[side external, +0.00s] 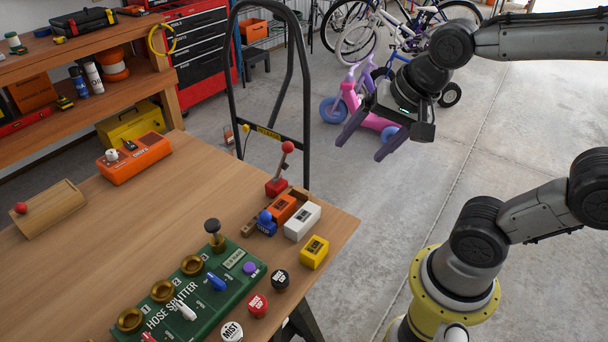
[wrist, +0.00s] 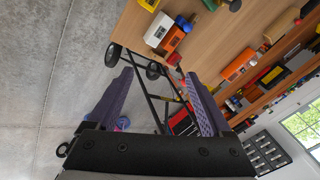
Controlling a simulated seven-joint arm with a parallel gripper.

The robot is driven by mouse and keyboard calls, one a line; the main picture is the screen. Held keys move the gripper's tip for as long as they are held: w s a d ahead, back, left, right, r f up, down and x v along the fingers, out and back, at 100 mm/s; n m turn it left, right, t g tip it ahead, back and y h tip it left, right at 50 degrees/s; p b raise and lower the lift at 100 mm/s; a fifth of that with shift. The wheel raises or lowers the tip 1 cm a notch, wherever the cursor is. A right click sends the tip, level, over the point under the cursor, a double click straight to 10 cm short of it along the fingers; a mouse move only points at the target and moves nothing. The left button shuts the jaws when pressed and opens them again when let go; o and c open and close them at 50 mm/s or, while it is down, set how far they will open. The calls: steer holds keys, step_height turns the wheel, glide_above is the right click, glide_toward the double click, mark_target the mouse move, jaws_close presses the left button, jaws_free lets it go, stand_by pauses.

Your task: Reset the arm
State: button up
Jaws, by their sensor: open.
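My gripper (side external: 363,139) is in the air to the right of the wooden workbench (side external: 180,205), above the concrete floor. Its two purple fingers are spread apart with nothing between them. In the wrist view my gripper (wrist: 160,95) also shows open and empty, with the bench seen past its fingers. My arm reaches in from the right side of the side external view.
The bench holds a green hose splitter box (side external: 190,300), a red lever (side external: 278,172), small orange, white and yellow blocks, and an orange box (side external: 134,158). A black hand truck (side external: 268,100) stands behind the bench. Bicycles stand at the back; open floor lies right of the bench.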

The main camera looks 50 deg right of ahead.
steer(key=s+n, duration=0.6)
steer(key=n, duration=0.5)
steer(key=shift+s+a+f+n, duration=0.2)
steer(key=shift+s+f+n, duration=0.05)
steer(key=shift+f+n, duration=0.15)
